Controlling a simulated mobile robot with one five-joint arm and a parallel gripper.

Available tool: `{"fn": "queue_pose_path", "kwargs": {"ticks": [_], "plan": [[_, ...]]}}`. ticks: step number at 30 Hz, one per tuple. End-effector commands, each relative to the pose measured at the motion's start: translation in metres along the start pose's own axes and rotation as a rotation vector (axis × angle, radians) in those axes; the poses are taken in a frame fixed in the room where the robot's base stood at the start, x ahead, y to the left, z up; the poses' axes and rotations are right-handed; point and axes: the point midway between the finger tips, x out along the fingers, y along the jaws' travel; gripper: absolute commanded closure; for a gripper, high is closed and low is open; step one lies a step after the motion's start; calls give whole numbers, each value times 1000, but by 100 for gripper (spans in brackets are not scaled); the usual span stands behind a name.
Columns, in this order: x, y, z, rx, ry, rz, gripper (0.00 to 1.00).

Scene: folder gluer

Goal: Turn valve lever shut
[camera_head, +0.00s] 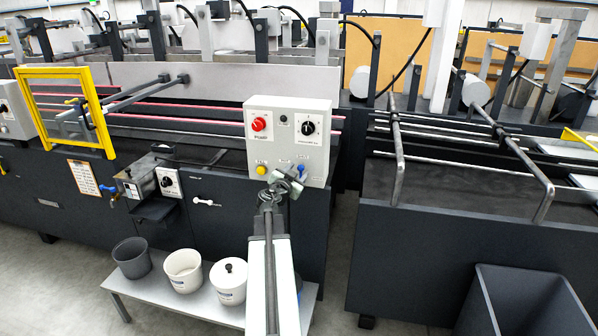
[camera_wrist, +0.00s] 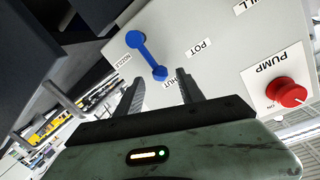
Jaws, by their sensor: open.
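The blue valve lever (camera_head: 301,170) is on the lower right of the grey control box (camera_head: 318,140). In the wrist view the lever (camera_wrist: 147,55) lies slanted on the panel. One rounded end lies beside the partly hidden SHUT label (camera_wrist: 180,80); the other is farther from my gripper. The NOZZLE label (camera_wrist: 123,61) and POT label (camera_wrist: 200,47) are on either side of it. My gripper (camera_wrist: 160,90) is open and empty, its fingers pointing at the panel just short of the lever. In the head view my gripper (camera_head: 282,184) covers the box's lower edge.
A red PUMP knob (camera_wrist: 287,92) sits right of my fingers in the wrist view. In the head view a black dial (camera_head: 308,128) and a yellow button (camera_head: 261,170) share the box. Buckets (camera_head: 183,270) stand on a low bench. A dark bin (camera_head: 530,285) stands at right.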

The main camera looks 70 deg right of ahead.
Motion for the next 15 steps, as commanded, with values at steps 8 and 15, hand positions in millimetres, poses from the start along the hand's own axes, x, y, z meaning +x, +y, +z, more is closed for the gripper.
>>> {"fn": "queue_pose_path", "kwargs": {"ticks": [8, 15], "plan": [[-56, 1, -1, -1, 0, -1, 55], [-58, 0, 0, -1, 0, -1, 55]]}}
